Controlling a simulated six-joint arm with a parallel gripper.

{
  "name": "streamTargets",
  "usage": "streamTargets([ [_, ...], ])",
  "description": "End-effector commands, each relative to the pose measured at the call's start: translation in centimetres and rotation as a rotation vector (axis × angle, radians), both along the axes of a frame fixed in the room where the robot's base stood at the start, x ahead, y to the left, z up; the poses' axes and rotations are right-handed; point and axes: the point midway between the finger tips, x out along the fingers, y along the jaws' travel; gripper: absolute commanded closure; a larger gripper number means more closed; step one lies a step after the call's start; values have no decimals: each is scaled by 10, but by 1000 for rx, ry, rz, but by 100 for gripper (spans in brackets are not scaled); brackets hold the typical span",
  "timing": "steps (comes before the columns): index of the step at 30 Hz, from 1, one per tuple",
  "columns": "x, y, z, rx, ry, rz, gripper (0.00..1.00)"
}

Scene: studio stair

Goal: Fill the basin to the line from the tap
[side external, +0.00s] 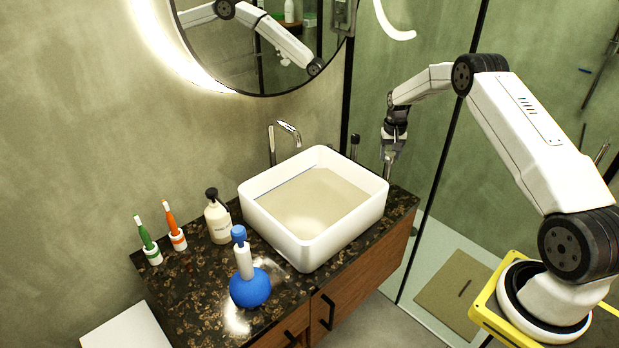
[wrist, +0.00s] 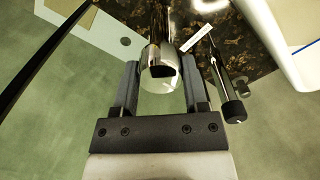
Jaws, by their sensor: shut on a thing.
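The white basin (side external: 275,232) stands on the dark stone counter. A flat beige surface fills its inside; I cannot tell whether this is water or the bare floor. A thin blue line shows on the inner wall, also in the wrist view's basin corner (wrist: 275,32). The chrome tap (side external: 289,131) arches over the back left rim; no stream is visible. My gripper (side external: 388,158) is beyond the basin's right corner. In the wrist view its fingers (wrist: 158,82) are shut on a chrome post (wrist: 158,50). A black-tipped chrome handle (wrist: 222,80) stands beside it.
A glass shower panel (side external: 446,150) is close to my arm. A round mirror (side external: 262,85) hangs above.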

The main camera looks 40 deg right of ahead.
Motion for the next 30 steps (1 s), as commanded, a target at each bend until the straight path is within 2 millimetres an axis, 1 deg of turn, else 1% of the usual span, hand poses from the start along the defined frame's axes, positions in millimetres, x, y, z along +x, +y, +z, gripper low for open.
streamTargets([
  [6,0,0,0,1,1,-38,100],
  [15,0,0,0,1,1,-40,100],
  [16,0,0,0,0,0,-40,37],
  [17,0,0,0,0,0,-39,27],
  [18,0,0,0,0,0,-39,15],
  [19,0,0,0,0,0,-39,8],
  [30,0,0,2,0,0,-37,8],
])
